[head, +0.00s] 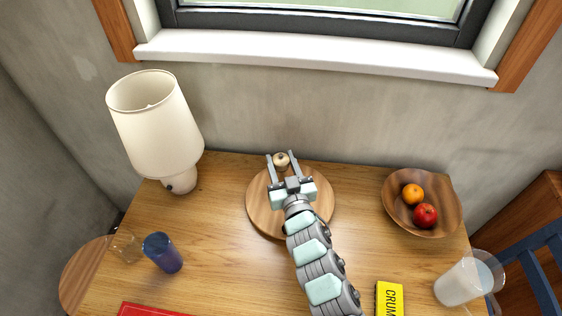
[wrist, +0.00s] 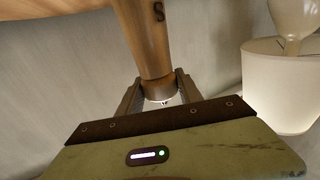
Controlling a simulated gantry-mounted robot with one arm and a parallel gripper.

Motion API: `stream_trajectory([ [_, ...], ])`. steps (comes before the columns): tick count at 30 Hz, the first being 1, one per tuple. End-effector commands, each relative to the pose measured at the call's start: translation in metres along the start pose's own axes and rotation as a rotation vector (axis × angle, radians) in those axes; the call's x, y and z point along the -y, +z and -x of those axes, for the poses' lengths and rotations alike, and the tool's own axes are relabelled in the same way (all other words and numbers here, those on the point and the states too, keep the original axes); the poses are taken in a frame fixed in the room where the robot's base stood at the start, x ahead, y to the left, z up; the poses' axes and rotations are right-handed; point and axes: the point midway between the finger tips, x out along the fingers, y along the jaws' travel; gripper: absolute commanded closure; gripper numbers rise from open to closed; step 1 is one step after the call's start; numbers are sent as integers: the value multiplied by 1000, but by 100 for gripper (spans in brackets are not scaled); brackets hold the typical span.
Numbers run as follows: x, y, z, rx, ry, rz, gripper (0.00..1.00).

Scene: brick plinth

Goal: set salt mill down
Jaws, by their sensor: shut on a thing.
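The salt mill (head: 281,160) shows in the head view only as a pale round top between my fingers, over the far edge of the round wooden board (head: 261,212). In the wrist view the mill (wrist: 153,45) is a brown wooden body marked "S", seen upside down. My gripper (head: 281,156) is shut on the mill near its narrow end, with a finger on each side. The mill's lower end runs toward a wooden surface (wrist: 50,8) at the top of the wrist view. Whether it touches that surface cannot be told.
A lamp (head: 152,125) stands at the back left. A blue cup (head: 163,253) and a clear glass (head: 126,246) are at the left. A wooden bowl (head: 441,228) with fruit, a glass of milk (head: 462,284) and a yellow box (head: 389,299) are at the right.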

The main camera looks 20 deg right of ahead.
Motion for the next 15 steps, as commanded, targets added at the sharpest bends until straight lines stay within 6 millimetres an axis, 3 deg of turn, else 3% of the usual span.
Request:
stream_trajectory([
  [8,0,1,0,-2,-1,0,100],
  [9,0,1,0,-2,-1,0,55],
  [15,0,1,0,-2,-1,1,39],
])
